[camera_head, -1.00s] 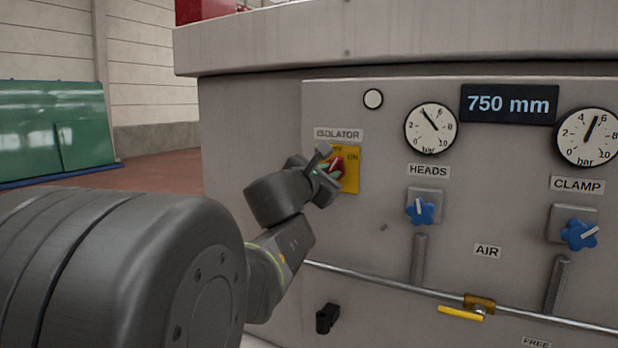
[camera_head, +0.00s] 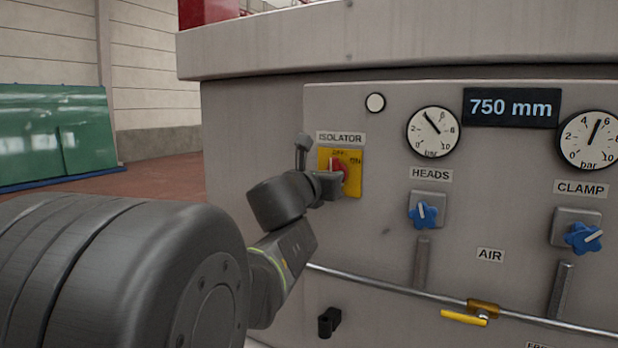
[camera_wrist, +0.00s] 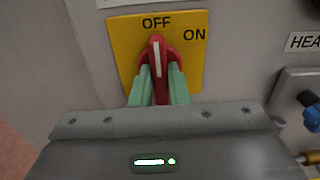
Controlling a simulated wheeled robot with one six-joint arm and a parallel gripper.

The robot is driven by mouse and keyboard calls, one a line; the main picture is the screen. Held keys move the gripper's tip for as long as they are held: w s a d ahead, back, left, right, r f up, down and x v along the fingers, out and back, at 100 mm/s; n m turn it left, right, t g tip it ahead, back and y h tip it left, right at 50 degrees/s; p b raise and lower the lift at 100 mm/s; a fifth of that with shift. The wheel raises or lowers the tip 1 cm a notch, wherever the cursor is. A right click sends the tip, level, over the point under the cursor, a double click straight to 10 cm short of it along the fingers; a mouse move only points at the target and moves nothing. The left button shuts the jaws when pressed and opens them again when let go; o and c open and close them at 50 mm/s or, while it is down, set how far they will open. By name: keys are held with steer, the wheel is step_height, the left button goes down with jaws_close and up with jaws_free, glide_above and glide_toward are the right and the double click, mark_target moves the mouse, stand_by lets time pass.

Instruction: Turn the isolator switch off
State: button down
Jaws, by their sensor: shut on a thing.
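The isolator switch is a red rotary knob (camera_wrist: 157,58) on a yellow plate (camera_wrist: 190,75) marked OFF at the top and ON at the right. In the wrist view the white line on the knob points up at OFF. My gripper (camera_wrist: 158,85) has its two green fingers shut on the knob, one on each side. In the head view the red knob (camera_head: 337,170) shows beside my gripper (camera_head: 328,184), which partly covers the yellow plate (camera_head: 353,182) under the ISOLATOR label.
On the same grey panel are two pressure gauges (camera_head: 432,131), a 750 mm display (camera_head: 510,107) and blue knobs (camera_head: 423,212) for HEADS and CLAMP. A pipe with a yellow valve lever (camera_head: 463,317) runs below.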

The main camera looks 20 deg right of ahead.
stand_by(0.3)
steer(key=c, duration=1.4)
jaws_free()
steer(key=p+v, duration=0.1)
steer(key=v, duration=1.3)
steer(key=shift+d, duration=0.1)
steer(key=b+x, duration=0.1)
steer(key=x, duration=1.2)
steer(key=shift+w+d, duration=0.3)
